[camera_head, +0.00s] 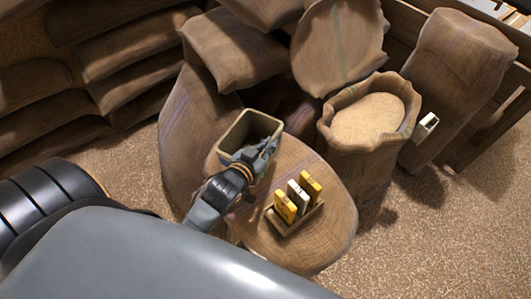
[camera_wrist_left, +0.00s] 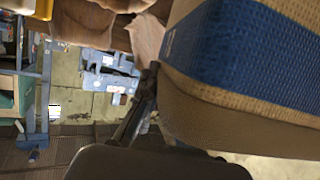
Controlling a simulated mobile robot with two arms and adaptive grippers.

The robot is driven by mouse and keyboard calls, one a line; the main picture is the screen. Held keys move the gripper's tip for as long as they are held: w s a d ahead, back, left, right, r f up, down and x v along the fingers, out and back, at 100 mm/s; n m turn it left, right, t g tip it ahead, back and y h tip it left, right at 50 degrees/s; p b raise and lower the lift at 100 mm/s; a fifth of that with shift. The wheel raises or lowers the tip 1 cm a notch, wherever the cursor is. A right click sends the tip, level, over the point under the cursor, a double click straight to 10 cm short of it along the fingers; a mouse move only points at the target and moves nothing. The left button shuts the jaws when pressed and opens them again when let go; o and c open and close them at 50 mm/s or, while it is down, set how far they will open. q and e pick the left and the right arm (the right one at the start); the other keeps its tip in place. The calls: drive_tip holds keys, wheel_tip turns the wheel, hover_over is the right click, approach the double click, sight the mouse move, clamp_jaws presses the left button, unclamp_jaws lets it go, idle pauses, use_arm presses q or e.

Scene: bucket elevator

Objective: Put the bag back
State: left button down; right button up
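Large brown burlap sacks fill the head view, and I cannot tell which one is the task's bag. One sack (camera_head: 335,225) lies in front with a flat top. An open sack (camera_head: 345,143) full of grain stands to its right. My left gripper (camera_head: 264,150) is over the flat-topped sack, beside an open olive bin (camera_head: 228,133), and partly covers the bin's near side. Its finger gap is not clear. In the left wrist view, tan woven material with a blue band (camera_wrist_left: 245,45) is very close, beside a dark finger (camera_wrist_left: 140,110). My right gripper is not seen.
A small wooden rack (camera_head: 298,222) with yellow and white upright pieces (camera_head: 298,196) is near the left gripper. Stacked sacks (camera_head: 130,50) line the back left. A tall sack (camera_head: 460,65) leans by a wooden fence (camera_head: 495,130). The grainy floor (camera_head: 440,240) at right is clear.

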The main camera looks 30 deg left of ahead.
use_arm(q)
drive_tip(key=shift+s+f, duration=0.2)
drive_tip(key=shift+f, duration=0.75)
wheel_tip(320, 180, down, 4)
drive_tip(key=shift+w+r, duration=0.15)
drive_tip(key=shift+r, duration=0.1)
drive_tip(key=shift+f, duration=0.35)
drive_tip(key=c, duration=1.5)
unclamp_jaws()
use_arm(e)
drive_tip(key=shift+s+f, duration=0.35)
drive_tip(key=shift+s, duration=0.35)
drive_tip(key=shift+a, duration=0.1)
